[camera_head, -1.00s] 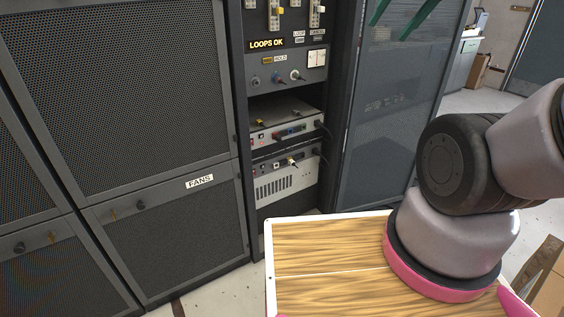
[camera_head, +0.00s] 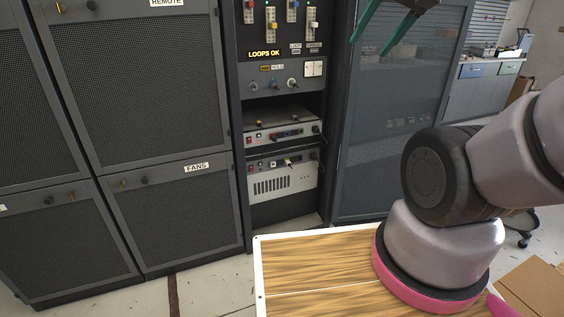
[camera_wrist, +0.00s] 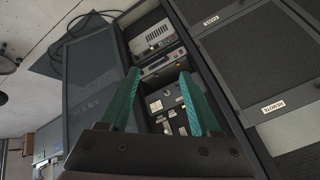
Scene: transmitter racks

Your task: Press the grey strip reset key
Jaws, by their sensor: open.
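The rack (camera_head: 283,60) stands in the middle of the head view, with fader strips (camera_head: 291,12) at its top and a lit "LOOPS OK" sign (camera_head: 265,54) below them. Small labelled grey pieces (camera_head: 296,50) sit right of the sign; I cannot tell which, if any, is the grey strip reset key. My gripper (camera_head: 370,46) has green fingers, open and empty, right of the fader panel and in front of the dark mesh door. In the wrist view the fingers (camera_wrist: 159,73) are apart, with the rack panel (camera_wrist: 165,105) between and beyond them, upside down. No contact shows.
A lower panel has knobs and a white double switch (camera_head: 313,68). Grey units (camera_head: 283,180) sit below it. Mesh cabinets (camera_head: 140,90) stand left, a dark mesh door (camera_head: 385,130) right. A cardboard box (camera_head: 535,285) lies at lower right.

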